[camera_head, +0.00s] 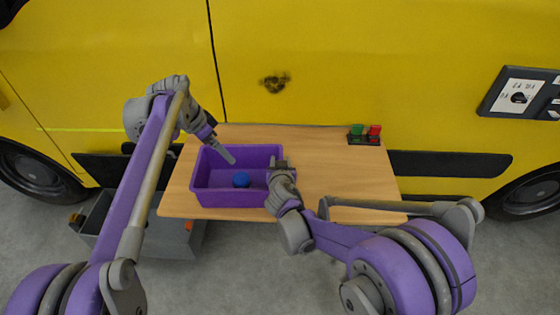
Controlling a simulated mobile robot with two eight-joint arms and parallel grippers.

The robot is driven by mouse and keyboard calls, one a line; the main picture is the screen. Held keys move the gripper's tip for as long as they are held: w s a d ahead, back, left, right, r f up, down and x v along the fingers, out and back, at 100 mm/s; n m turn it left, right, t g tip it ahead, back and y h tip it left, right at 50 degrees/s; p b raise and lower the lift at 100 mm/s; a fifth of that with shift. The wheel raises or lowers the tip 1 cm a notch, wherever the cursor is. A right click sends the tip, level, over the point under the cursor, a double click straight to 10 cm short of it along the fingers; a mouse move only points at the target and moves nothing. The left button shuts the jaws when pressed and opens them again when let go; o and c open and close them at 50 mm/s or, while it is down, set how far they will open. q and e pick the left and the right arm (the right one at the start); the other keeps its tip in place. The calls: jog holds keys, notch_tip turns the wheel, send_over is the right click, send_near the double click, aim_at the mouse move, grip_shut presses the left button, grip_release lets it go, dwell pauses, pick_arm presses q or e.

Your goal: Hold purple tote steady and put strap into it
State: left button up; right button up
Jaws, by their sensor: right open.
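The purple tote (228,199) stands on the left part of the wooden table, open side up. A round blue thing (241,180) lies inside it on the floor; I cannot tell what it is. I cannot make out a strap anywhere. My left gripper (229,157) reaches in from the left over the tote's back part, above its inside; its jaw state is unclear from this side. My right gripper (279,164) is open at the tote's right wall and hides part of that wall. I cannot tell whether it touches the wall.
The wooden table (340,180) is clear right of the tote. A small dark holder with green (356,130) and red (374,131) pieces sits at its back right edge. A grey bin (175,235) stands on the floor at the left front. A yellow vehicle (300,60) stands close behind.

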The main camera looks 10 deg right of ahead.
jog(key=v, duration=1.2)
pick_arm(q)
jog(key=s+a+f+n+t+y, duration=0.1)
jog(key=s+a+n, duration=0.2)
jog(key=s, duration=0.5)
jog(key=s+a+f+n+t+y, duration=0.1)
jog(key=s+a+n, duration=0.25)
jog(key=s, duration=0.55)
pick_arm(e)
jog(key=s+d+f+g, duration=0.2)
jog(key=s+d+g, duration=0.3)
jog(key=s+d, duration=0.55)
pick_arm(q)
jog(key=s+a+f+n+y, duration=0.1)
jog(key=s+a+f+n, duration=0.1)
jog(key=s+f, duration=0.3)
jog(key=s+a+f+n+t+y, duration=0.1)
jog(key=s+a+f+n, duration=0.2)
jog(key=s, duration=0.8)
jog(key=shift+f, duration=0.95)
pick_arm(e)
jog(key=s+a+f+n+g+y, duration=0.1)
jog(key=s+a+f+n+g, duration=0.1)
jog(key=s, duration=1.1)
jog(key=shift+s+a+f+g+y, duration=0.15)
jog(key=shift+s+f+g+y, duration=0.3)
jog(key=shift+f, duration=0.45)
